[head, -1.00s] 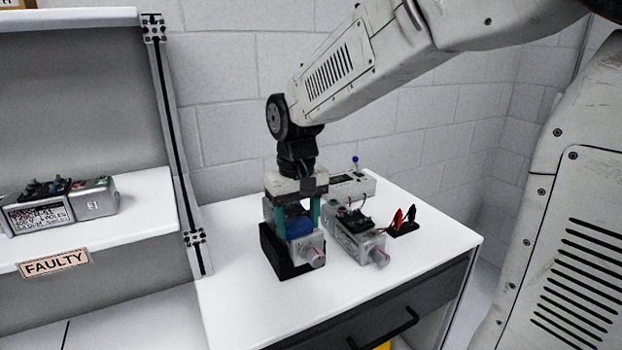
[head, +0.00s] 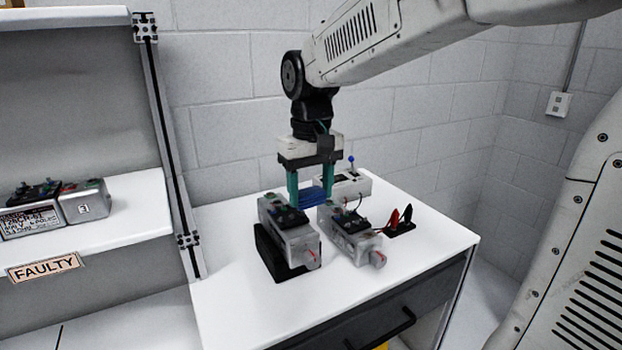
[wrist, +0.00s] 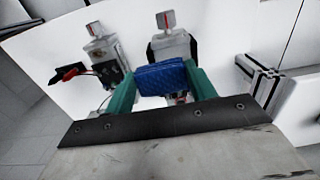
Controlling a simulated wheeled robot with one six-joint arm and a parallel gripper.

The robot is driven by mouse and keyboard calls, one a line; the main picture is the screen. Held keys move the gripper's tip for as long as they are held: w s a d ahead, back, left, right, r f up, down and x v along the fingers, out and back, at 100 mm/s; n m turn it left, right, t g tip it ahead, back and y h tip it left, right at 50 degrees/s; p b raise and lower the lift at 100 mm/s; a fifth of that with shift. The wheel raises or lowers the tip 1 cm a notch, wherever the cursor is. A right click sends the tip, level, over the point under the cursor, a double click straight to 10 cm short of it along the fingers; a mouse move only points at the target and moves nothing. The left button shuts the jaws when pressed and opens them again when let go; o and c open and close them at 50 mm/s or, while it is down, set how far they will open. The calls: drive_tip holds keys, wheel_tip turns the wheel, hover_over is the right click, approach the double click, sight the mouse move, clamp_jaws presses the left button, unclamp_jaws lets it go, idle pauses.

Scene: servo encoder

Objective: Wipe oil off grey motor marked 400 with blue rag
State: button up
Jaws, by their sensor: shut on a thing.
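My gripper (head: 310,187) is shut on a folded blue rag (head: 312,194), held above the white bench behind two grey motors. In the wrist view, the rag (wrist: 162,78) sits between the green fingers. One grey motor (head: 290,238) rests tilted on a black stand (head: 268,250); the other grey motor (head: 350,235) lies to its right on the bench, with wires at its back. In the wrist view, the rag hides part of the stand-held motor (wrist: 172,47). I cannot read a 400 mark on either motor, and oil cannot be made out.
A white box with a blue-tipped lever (head: 352,184) stands at the back. Red and black clips (head: 400,220) sit at right. A shelf labelled FAULTY (head: 45,267) at left holds another grey motor (head: 55,208). The bench front and left are clear.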

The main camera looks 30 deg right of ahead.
drive_tip(key=shift+r, duration=0.95)
